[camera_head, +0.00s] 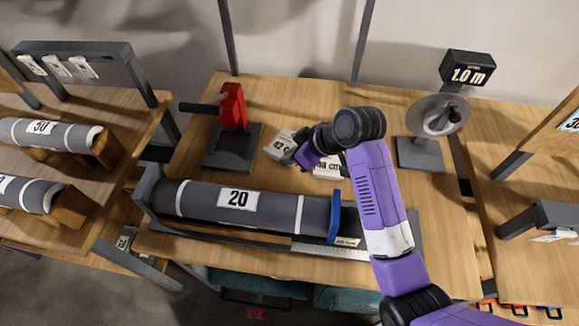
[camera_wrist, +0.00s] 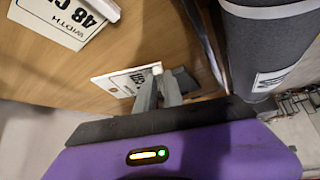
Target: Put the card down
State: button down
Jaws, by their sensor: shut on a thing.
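My gripper (camera_head: 291,157) is over the table behind the large grey roll, low down. In the wrist view its two grey fingers (camera_wrist: 160,88) are shut on a white card (camera_wrist: 112,80). The card lies roughly flat, close to the wooden tabletop; whether it touches cannot be told. The fingers hide part of it. It also shows in the head view (camera_head: 278,143), left of the gripper, with dark print. A second white card (camera_head: 328,169) lies right of the gripper. In the wrist view this card (camera_wrist: 62,22) reads 48 and WIDTH.
The grey roll (camera_head: 275,208) marked 20 lies in a cradle along the front. Racks with more rolls (camera_head: 62,134) are at left.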

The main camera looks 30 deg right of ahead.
jog(key=shift+f, duration=2.8)
jog(key=shift+f, duration=0.2)
jog(key=c, duration=1.5)
grip_release()
jog(key=shift+o, duration=0.2)
jog(key=shift+r, duration=0.1)
jog(key=shift+r, duration=0.2)
jog(key=v, duration=1.1)
jog(key=shift+s+r, duration=0.25)
jog(key=shift+r, duration=0.1)
